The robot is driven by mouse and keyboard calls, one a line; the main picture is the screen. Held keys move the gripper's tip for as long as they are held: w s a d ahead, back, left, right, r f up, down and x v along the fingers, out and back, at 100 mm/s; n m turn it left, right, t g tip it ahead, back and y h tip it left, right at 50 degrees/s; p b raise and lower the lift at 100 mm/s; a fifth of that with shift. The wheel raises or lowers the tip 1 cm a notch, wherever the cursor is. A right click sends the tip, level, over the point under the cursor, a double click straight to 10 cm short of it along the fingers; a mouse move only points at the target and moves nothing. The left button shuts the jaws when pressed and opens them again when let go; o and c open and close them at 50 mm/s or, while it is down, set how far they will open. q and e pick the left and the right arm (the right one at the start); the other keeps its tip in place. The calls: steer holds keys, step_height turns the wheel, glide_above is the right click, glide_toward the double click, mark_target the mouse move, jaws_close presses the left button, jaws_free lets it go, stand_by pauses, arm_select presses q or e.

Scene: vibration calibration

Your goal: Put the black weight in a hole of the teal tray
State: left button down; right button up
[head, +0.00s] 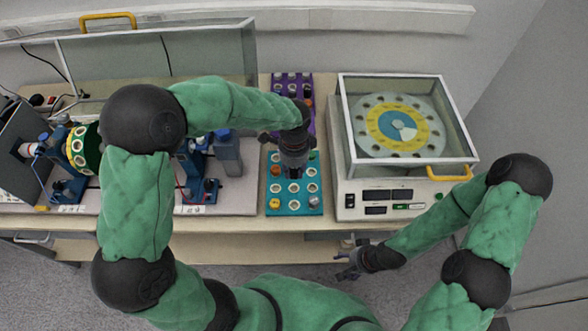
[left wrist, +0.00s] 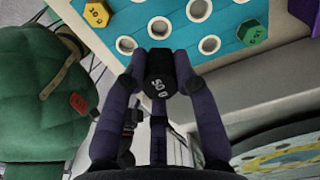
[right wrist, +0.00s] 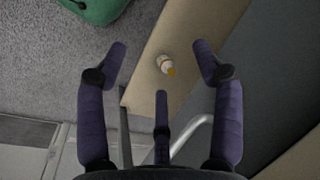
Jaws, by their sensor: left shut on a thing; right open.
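The teal tray (head: 300,211) lies on the table in the head view, with several white-rimmed holes and a few coloured weights on it. It also shows at the top of the left wrist view (left wrist: 226,42). My left gripper (head: 293,170) is over the tray and hides part of it. In the left wrist view, it is shut on the black weight (left wrist: 160,72), marked 50 g, in front of the tray's holes. I cannot tell how far the weight is from the tray. My right gripper (head: 347,265) is open and empty, in front of the table's front edge.
A purple tray (head: 306,121) stands behind the teal one. A glass-covered machine with a round plate (head: 401,124) is to the right. Blue-grey apparatus (head: 228,155) stands at left. A small white-and-orange item (right wrist: 166,65) shows in the right wrist view.

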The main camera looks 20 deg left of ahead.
arm_select(q)
steer(key=shift+f+b, duration=2.4)
steer(key=shift+f, duration=0.5)
steer(key=shift+f, duration=0.2)
steer(key=shift+f+b, duration=0.55)
steer(key=shift+f, duration=0.4)
steer(key=c, duration=0.9)
jaws_free()
steer(key=shift+r, duration=0.15)
step_height(320, 180, up, 12)
steer(key=shift+f, duration=0.15)
